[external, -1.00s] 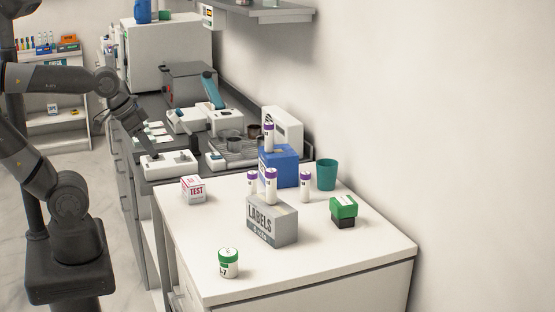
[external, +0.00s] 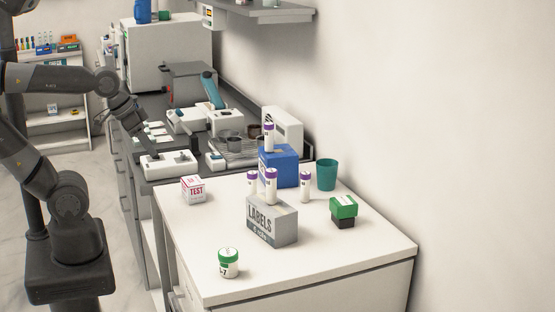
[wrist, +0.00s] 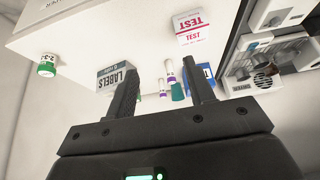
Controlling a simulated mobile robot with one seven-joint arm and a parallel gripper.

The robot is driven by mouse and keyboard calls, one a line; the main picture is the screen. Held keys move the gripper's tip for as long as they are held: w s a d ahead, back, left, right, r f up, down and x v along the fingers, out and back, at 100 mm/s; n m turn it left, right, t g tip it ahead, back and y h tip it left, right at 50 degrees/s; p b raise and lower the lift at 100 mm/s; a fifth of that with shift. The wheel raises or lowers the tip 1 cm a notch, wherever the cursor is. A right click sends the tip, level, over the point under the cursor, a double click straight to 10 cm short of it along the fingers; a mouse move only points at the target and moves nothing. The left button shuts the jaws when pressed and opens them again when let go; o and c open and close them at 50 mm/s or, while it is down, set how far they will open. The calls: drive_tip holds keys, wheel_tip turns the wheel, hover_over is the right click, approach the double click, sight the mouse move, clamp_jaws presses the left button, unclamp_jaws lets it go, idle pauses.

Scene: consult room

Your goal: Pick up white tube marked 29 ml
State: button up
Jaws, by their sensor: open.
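Several white tubes with purple caps stand around the counter, and their markings are too small to read. In the wrist view, purple-capped tubes (wrist: 170,73) show small between the fingers, at a distance. My gripper (external: 154,139) is open and empty, left of the counter near the lab bench, apart from all tubes.
The white counter (external: 205,243) also holds the LABELS box (external: 272,222), blue box (external: 279,167), TEST box (external: 193,190), teal cup (external: 327,174), green-and-black boxes (external: 343,211) and green-lidded jar (external: 228,263). White lab devices stand on the bench behind. The counter's front left is mostly clear.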

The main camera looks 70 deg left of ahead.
drive_tip(key=shift+o, duration=0.4)
drive_tip(key=n+g+y, duration=0.1)
drive_tip(key=n, duration=0.2)
hover_over(307, 187)
drive_tip(key=s, duration=0.3)
drive_tip(key=f, duration=0.8)
drive_tip(key=shift+a+f, duration=0.15)
drive_tip(key=shift+a, duration=0.15)
drive_tip(key=x, duration=1)
